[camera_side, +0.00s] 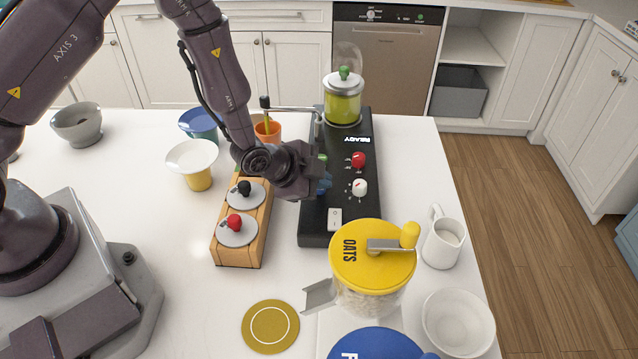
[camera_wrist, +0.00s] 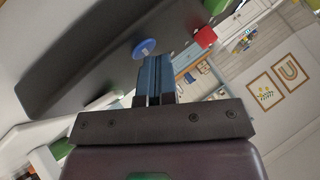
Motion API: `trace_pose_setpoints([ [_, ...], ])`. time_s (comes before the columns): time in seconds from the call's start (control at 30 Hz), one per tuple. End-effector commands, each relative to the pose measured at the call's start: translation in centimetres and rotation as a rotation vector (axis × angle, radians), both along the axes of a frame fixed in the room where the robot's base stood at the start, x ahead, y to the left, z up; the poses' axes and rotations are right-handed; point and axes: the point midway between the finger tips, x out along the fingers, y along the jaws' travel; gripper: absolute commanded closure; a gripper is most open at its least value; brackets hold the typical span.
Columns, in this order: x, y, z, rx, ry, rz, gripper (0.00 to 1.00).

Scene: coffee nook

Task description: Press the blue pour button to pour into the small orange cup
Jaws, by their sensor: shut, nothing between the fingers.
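The black machine (camera_side: 313,226) marked READY stands right of centre in the side view, with a jar of green liquid (camera_side: 342,108) on its far end. The blue button (camera_wrist: 144,48) shows on the machine in the wrist view, just beyond my gripper's fingertips; my gripper hides it in the side view. My gripper (camera_side: 324,183) has its blue fingers together and empty, close over the machine; contact with the button cannot be told. The fingers also show in the wrist view (camera_wrist: 154,65). The small orange cup (camera_side: 269,132) stands left of the machine, partly behind my arm, with a thin green streak at its mouth.
Red (camera_side: 358,160) and white (camera_side: 360,187) knobs and a white switch (camera_side: 335,219) sit on the machine. The oats jar (camera_side: 372,272) and a white jug (camera_side: 443,241) stand nearby.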

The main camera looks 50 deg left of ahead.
Motion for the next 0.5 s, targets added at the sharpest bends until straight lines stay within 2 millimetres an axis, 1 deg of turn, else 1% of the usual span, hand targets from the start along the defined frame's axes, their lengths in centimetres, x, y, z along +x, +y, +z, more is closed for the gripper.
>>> trace_pose_setpoints([
  [0.27, -0.1, 0.0, 0.0, 0.0, 0.003, 0.0, 1.0],
  [0.5, 0.0, 0.0, 1.0, 0.001, 0.001, -0.001, 1.0],
])
